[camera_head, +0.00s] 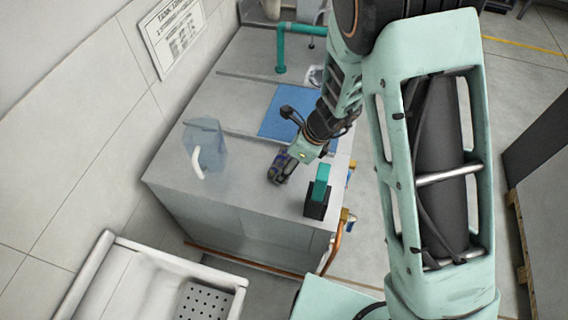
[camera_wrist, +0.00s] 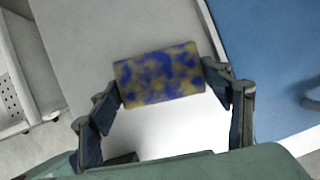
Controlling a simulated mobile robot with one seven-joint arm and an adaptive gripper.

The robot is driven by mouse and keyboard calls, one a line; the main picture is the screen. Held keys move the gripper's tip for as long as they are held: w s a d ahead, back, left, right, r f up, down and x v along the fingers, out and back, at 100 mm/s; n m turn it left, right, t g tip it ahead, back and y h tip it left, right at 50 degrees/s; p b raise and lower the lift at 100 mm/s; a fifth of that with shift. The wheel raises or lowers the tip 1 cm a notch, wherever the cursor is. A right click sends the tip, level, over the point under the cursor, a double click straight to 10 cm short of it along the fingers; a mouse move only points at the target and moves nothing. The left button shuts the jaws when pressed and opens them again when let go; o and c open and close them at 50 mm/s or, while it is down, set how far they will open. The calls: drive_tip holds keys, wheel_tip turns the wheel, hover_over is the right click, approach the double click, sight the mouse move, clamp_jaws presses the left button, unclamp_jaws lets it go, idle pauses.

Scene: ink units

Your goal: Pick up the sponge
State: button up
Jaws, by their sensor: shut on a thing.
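The sponge (camera_wrist: 158,76) is a small yellow block with blue blotches, seen in the wrist view. It sits between the two fingertips of my gripper (camera_wrist: 166,82), with a fingertip at each short end. My gripper is shut on it. In the head view my gripper (camera_head: 283,167) is over the front part of the grey worktop (camera_head: 235,185), and the sponge is mostly hidden there by the fingers. I cannot tell whether the sponge touches the worktop.
A blue mat (camera_head: 278,121) lies behind my gripper. A clear bluish jug (camera_head: 207,141) with a white handle stands to the left. A dark and teal block (camera_head: 318,193) stands close on the right. A teal pipe (camera_head: 281,50) rises at the back. A white sink (camera_head: 140,275) is at lower left.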

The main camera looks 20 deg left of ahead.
wheel_tip(320, 180, up, 10)
drive_tip(key=shift+r+p, duration=0.1)
drive_tip(key=shift+p, duration=1.05)
